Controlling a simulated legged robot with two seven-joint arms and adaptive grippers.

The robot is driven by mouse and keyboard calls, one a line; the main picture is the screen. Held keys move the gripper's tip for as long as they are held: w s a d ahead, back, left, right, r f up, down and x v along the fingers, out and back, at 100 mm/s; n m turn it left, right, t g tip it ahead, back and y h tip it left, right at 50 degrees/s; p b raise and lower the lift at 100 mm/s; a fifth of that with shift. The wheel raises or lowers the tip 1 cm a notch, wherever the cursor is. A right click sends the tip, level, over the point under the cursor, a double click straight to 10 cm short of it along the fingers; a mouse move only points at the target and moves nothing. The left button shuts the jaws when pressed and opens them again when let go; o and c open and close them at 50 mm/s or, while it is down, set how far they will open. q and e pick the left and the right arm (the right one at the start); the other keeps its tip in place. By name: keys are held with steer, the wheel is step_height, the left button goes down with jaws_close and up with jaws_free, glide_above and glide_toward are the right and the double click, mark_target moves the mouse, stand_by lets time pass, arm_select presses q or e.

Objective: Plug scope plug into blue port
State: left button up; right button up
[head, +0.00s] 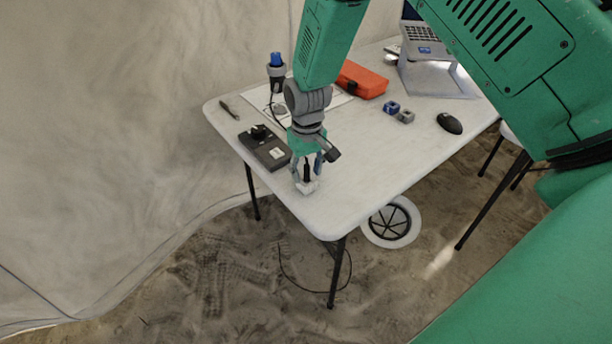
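My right gripper (306,178) points down over the near left part of the white table (370,165). Its fingers stand on either side of a dark upright piece with a small white block (307,187) at its foot. I cannot tell whether they touch it or whether it is the scope plug. A small blue block (392,107), possibly the blue port, sits mid-table beside a similar grey block (406,116). A blue-topped dark device (276,68), possibly the scope, stands at the back left with a thin black cable. My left gripper is not in view.
A black box (265,149) lies just left of my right gripper. An orange case (362,80), a laptop (430,50), a black mouse (449,123) and a dark pen-like tool (229,110) are also on the table. The table's front middle is clear.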

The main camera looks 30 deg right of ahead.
jaws_close()
